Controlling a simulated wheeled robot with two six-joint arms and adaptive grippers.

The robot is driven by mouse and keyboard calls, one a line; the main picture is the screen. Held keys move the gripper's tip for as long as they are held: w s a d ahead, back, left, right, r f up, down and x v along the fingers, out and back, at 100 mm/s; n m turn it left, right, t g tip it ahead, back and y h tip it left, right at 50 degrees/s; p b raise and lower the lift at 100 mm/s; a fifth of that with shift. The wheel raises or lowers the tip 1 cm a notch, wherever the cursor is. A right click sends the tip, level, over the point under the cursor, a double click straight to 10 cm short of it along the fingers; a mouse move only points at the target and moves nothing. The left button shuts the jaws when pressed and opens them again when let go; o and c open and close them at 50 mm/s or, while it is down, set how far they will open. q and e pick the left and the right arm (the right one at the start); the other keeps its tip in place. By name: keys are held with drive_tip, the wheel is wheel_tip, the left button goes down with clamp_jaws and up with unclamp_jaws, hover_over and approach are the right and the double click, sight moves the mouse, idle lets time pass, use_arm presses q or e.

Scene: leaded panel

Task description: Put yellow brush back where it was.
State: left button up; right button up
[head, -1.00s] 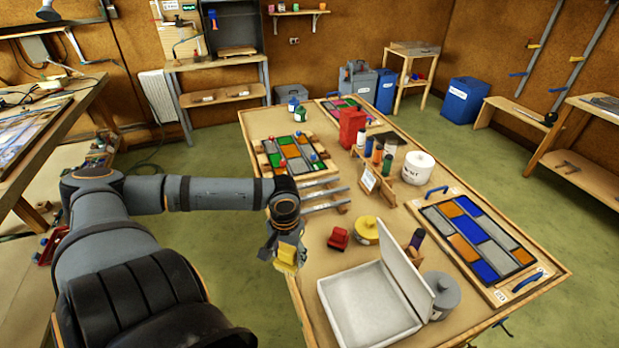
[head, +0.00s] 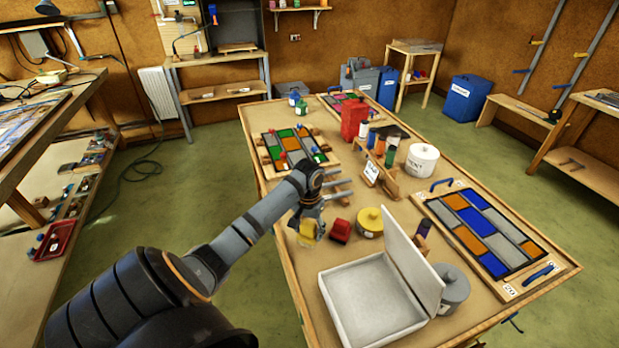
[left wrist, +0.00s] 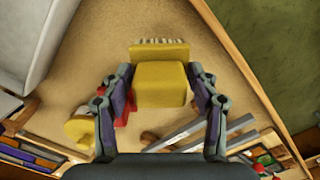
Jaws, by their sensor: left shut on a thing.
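The yellow brush (head: 308,230) is held in my left gripper (head: 308,222), above the left part of the big table. In the left wrist view the yellow brush (left wrist: 160,80) sits between the two fingers of my left gripper (left wrist: 160,92), its pale bristles pointing away from the palm. The gripper is shut on it. In the head view a red brush-like block (head: 340,231) stands just right of it on the table. My right gripper is not in view.
Metal strips (head: 338,186) lie behind the gripper. Bare table (head: 292,262) shows between the gripper and the white box.

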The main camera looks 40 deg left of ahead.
sight(309, 236)
use_arm(q)
drive_tip(key=shift+w+f, duration=0.1)
drive_tip(key=shift+f, duration=0.05)
wheel_tip(309, 236, down, 3)
drive_tip(key=shift+w+f+p, duration=0.1)
drive_tip(key=shift+w+p, duration=0.05)
drive_tip(key=shift+p, duration=0.5)
drive_tip(key=shift+a+f, duration=0.1)
drive_tip(key=shift+f, duration=0.05)
drive_tip(key=shift+f, duration=0.1)
drive_tip(key=o, duration=1.1)
wheel_tip(309, 236, up, 12)
drive_tip(key=shift+r+b, duration=0.15)
drive_tip(key=shift+b, duration=0.95)
